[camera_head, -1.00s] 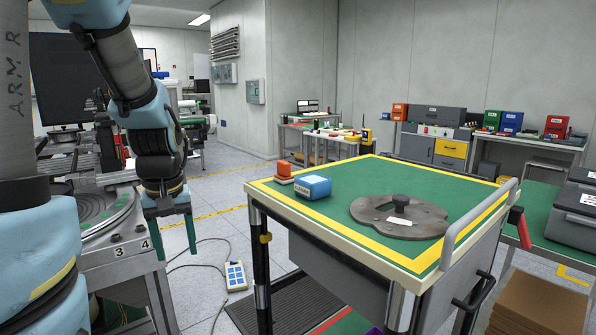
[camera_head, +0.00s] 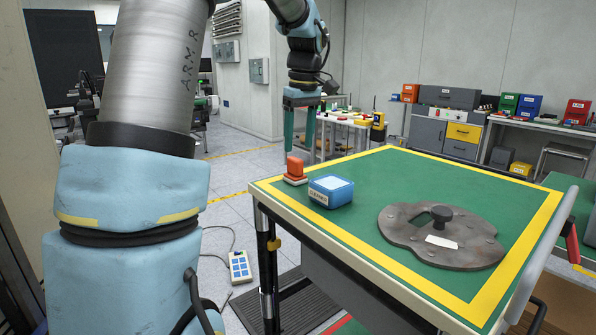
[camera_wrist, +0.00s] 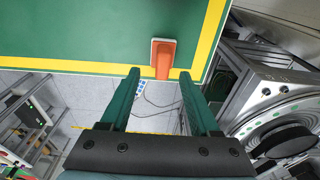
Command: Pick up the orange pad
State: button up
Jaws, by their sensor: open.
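The orange pad (camera_head: 295,168) sits at the far left corner of the green-topped table (camera_head: 370,190), on a pale base. It also shows in the wrist view (camera_wrist: 163,58), near the table's yellow border and just beyond my fingertips. My gripper (camera_head: 300,148) is open and empty, with its green fingers pointing down above and near the pad in the head view. In the wrist view my gripper (camera_wrist: 158,85) has its two fingers spread, with the pad lined up between them. I cannot tell the exact height of the fingers above the pad.
A blue-and-white box (camera_head: 331,191) stands right beside the pad. A grey metal plate with a black knob (camera_head: 440,238) lies toward the table's right side. The middle of the green top is clear. A handheld control box (camera_head: 239,267) lies on the floor.

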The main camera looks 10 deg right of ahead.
aim_at(295, 159)
jog(key=shift+w+a+f+p, duration=0.15)
jog(key=shift+f+p, duration=0.15)
jog(key=shift+f, duration=0.75)
jog(key=shift+w+a+f+p, duration=0.15)
jog(key=shift+f+p, duration=0.1)
jog(key=shift+f, duration=0.75)
jog(key=shift+a+f+p, duration=0.15)
jog(key=shift+f+p, duration=0.15)
jog(key=shift+f, duration=0.75)
jog(key=shift+c, duration=0.2)
grip_shut()
